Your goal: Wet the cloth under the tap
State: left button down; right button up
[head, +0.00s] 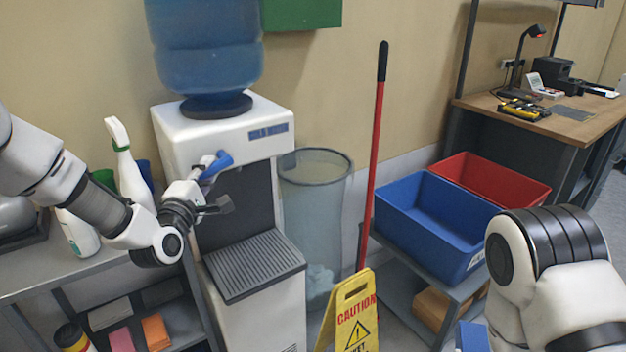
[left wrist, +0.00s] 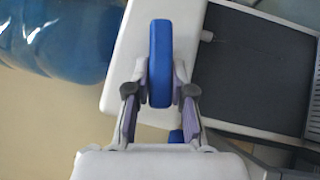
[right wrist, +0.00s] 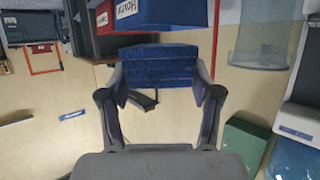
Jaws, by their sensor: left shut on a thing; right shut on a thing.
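The water dispenser (head: 225,125) stands against the wall, with a big blue bottle on top and a grooved drip tray (head: 254,266) below. My left gripper (head: 206,176) is at its front and shut on the blue tap lever (head: 218,162). In the left wrist view, the lever (left wrist: 160,62) sits between the two fingers (left wrist: 160,98). No running water shows. My right gripper (right wrist: 160,95) is shut on a blue, textured, folded cloth (right wrist: 158,66). In the head view its fingers are hidden; a blue patch at the lower edge looks like the cloth (head: 473,338).
A grey bin (head: 313,235), a red-handled pole (head: 374,170) and a yellow caution sign (head: 352,312) stand right of the dispenser. Blue (head: 425,225) and red (head: 500,180) crates sit on a low shelf. Spray bottles (head: 130,170) stand on the left shelf.

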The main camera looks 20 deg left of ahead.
pick_arm(q)
jog(key=shift+f, duration=0.1)
jog(key=c, duration=1)
grip_release()
jog(key=s+d+f, duration=0.1)
jog(key=s+f, duration=0.1)
jog(key=s, duration=0.9)
jog(key=shift+s, duration=0.4)
jog(key=shift+d, duration=0.1)
